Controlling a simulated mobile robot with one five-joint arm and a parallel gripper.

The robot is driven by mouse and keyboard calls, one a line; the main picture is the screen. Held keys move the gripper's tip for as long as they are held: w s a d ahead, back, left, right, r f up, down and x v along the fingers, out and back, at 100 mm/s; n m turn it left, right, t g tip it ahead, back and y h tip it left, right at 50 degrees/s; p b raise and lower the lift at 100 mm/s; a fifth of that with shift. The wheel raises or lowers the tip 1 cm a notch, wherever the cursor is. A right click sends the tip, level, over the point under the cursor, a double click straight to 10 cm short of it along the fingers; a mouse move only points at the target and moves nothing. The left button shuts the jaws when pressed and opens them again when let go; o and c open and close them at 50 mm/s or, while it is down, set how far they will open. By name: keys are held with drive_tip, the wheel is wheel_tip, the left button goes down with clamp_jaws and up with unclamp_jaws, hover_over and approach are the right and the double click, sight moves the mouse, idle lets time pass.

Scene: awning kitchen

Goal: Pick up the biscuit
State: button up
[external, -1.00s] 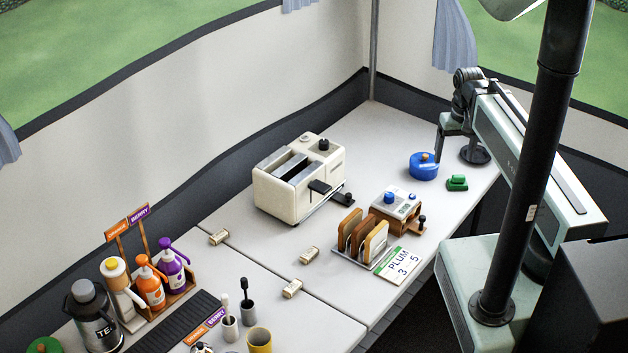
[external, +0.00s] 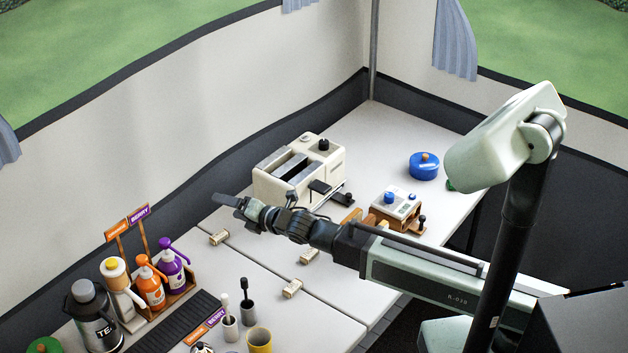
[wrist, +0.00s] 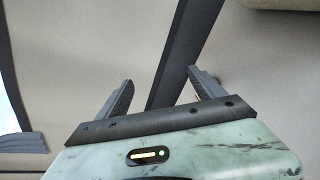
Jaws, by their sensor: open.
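I cannot make out a thing that is surely the biscuit. Several small cream blocks lie flat on the white counter: one near the counter seam (external: 219,237), one further right (external: 309,255) and one nearer the front edge (external: 292,288). Their kind is too small to tell. Tan slices (external: 352,217) in a rack are mostly hidden behind my arm. My gripper (external: 226,200) is raised over the counter, left of the toaster, pointing left. In the wrist view my gripper (wrist: 165,85) has its fingers spread with nothing between them; only pale wall and a dark band show beyond.
A cream toaster (external: 300,175) stands behind my arm. A wooden box with a blue knob (external: 390,197) and a blue pot (external: 424,168) are to the right. Bottles (external: 150,285), a black flask (external: 92,315) and cups (external: 258,340) crowd the lower left.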

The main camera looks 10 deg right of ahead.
sight(218, 234)
drive_tip(key=s+f+n, duration=0.1)
drive_tip(key=f+n, duration=0.1)
drive_tip(key=n, duration=0.1)
drive_tip(key=s+f+n+h+b, duration=0.1)
drive_tip(key=f+n, duration=0.1)
drive_tip(key=n, duration=0.1)
drive_tip(key=s+f+n+b, duration=0.1)
drive_tip(key=f+n, duration=0.1)
drive_tip(key=n, duration=0.1)
drive_tip(key=shift+s+d+f+h, duration=0.1)
drive_tip(key=shift+d+f+h, duration=0.2)
drive_tip(key=shift+d+h, duration=0.1)
drive_tip(key=shift+s+d+f+n+h, duration=0.15)
drive_tip(key=shift+f+n+h, duration=0.15)
drive_tip(key=shift+n, duration=0.4)
drive_tip(key=shift+b+x, duration=0.8)
drive_tip(key=shift+x, duration=0.6)
drive_tip(key=shift+a+f+b, duration=0.25)
drive_tip(key=shift+f+b, duration=0.05)
drive_tip(key=shift+f, duration=0.05)
drive_tip(key=b+x, duration=0.1)
drive_tip(key=x, duration=0.1)
drive_tip(key=b+x, duration=0.1)
drive_tip(key=x, duration=0.1)
drive_tip(key=shift+a+f, duration=0.2)
drive_tip(key=shift+f, duration=0.2)
drive_tip(key=shift+r, duration=0.1)
drive_tip(key=shift+c, duration=0.4)
drive_tip(key=c, duration=1.4)
drive_tip(key=shift+o, duration=0.2)
